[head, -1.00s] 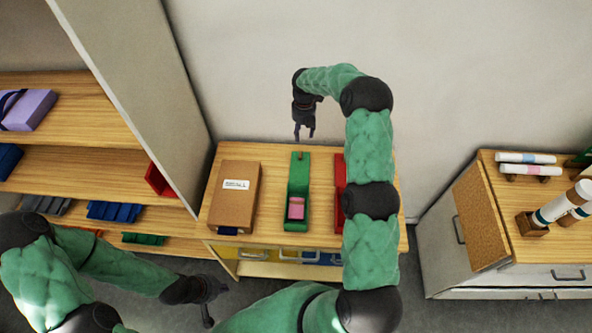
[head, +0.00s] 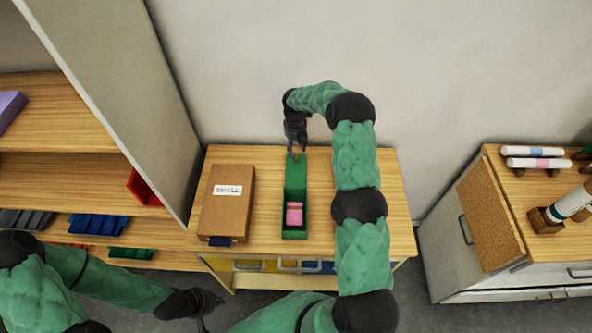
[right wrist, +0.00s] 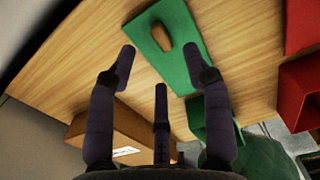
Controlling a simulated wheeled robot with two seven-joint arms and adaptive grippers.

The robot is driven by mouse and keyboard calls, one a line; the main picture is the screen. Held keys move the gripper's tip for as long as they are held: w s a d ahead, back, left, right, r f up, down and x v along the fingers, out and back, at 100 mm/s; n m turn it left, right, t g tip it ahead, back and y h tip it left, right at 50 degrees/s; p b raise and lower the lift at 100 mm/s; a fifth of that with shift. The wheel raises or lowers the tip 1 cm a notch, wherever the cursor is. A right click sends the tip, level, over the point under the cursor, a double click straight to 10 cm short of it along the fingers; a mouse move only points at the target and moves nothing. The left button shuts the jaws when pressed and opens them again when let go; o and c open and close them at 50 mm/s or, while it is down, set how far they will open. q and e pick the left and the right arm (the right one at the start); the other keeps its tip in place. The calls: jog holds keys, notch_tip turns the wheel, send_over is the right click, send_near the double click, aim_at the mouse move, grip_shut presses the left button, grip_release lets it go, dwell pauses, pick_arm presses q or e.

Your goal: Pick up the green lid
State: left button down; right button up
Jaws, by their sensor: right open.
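The green lid (head: 296,168) lies at the back of a green box (head: 294,232) on the small table. In the right wrist view the lid (right wrist: 185,65) is a flat green plate with a wood-toned oval in it; I cannot tell whether that is a hole or a handle. My right gripper (head: 297,154) is open and empty, pointing down over the lid's far end. In the right wrist view its spread fingers (right wrist: 163,68) frame part of the lid; contact is unclear. My left gripper (head: 208,312) hangs low at the left, its jaws unclear.
A brown box labelled SMALL (head: 226,205) stands left of the green box. Pink pieces (head: 294,214) lie in the green box. A red box (right wrist: 303,95) shows on the right in the right wrist view. Shelves (head: 60,180) stand left; a cabinet (head: 475,220) stands right.

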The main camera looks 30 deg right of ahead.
aim_at(296, 169)
jog(key=shift+w+d+f, duration=0.1)
jog(key=shift+w+f, duration=0.05)
jog(key=shift+f, duration=2.55)
grip_shut()
